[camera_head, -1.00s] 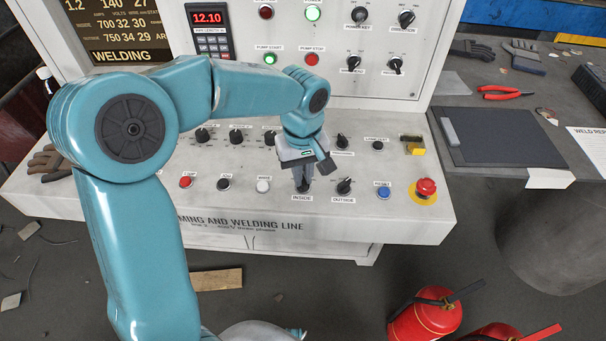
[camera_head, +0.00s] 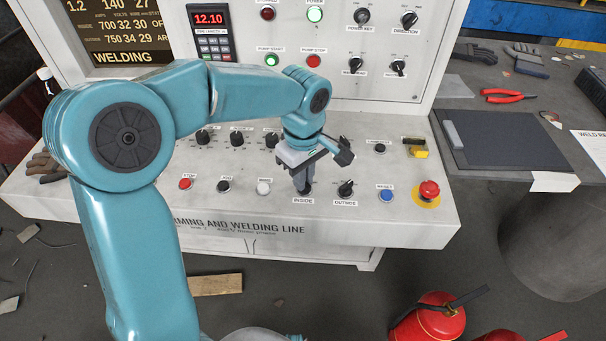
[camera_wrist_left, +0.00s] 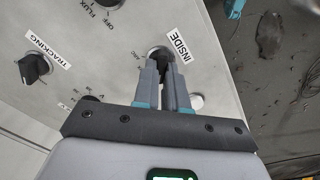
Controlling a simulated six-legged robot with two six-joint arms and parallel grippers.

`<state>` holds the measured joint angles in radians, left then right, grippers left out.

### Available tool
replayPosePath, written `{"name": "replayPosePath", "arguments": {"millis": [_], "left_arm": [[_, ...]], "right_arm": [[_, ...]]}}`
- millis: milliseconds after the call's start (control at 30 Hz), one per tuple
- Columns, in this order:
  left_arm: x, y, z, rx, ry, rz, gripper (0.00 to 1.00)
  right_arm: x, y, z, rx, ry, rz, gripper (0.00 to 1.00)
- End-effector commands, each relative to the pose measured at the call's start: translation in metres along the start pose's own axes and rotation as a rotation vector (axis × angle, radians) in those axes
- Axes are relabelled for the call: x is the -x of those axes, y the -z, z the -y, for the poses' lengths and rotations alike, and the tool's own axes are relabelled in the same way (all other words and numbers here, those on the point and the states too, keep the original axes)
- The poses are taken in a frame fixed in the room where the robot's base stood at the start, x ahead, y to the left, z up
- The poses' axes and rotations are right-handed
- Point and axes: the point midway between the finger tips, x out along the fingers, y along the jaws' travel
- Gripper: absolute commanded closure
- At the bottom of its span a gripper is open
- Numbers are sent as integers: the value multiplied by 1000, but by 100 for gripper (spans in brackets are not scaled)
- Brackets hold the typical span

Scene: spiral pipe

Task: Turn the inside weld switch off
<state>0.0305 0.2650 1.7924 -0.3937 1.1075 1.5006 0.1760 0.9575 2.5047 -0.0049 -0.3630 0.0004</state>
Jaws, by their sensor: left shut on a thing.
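In the left wrist view the two grey fingers (camera_wrist_left: 165,75) are closed around the knob from both sides. The knob's pointer direction is hidden between the fingers. The "OUTSIDE" knob (camera_head: 346,188) stands just to the right. My right gripper is not in view.
A white button (camera_head: 263,187) lies just left of the inside switch. A blue button (camera_head: 386,195) and a red emergency stop (camera_head: 429,190) are further right. A tracking knob (camera_wrist_left: 34,67) shows in the wrist view. Red fire extinguishers (camera_head: 430,322) stand on the floor in front.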

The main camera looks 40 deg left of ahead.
Motion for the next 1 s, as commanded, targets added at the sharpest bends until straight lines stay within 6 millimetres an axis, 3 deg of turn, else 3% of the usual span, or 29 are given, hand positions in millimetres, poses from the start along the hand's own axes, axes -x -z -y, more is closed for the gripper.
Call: {"name": "replayPosePath", "arguments": {"millis": [267,300,333,367,733,867,1000], "left_arm": [[4,2,-2,6,-13,-3,100],[4,1,-2,5,-13,-3,75],[4,1,-2,5,-12,-3,66],[4,1,-2,5,-11,-3,63],[9,0,-1,2,-6,-1,63],[33,1,-1,3,-9,-2,63],[71,0,-1,3,-11,-2,63]], "right_arm": [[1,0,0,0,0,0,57],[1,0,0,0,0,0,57],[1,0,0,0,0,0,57],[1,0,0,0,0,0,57],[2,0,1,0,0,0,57],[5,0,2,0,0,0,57],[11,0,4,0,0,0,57]]}}
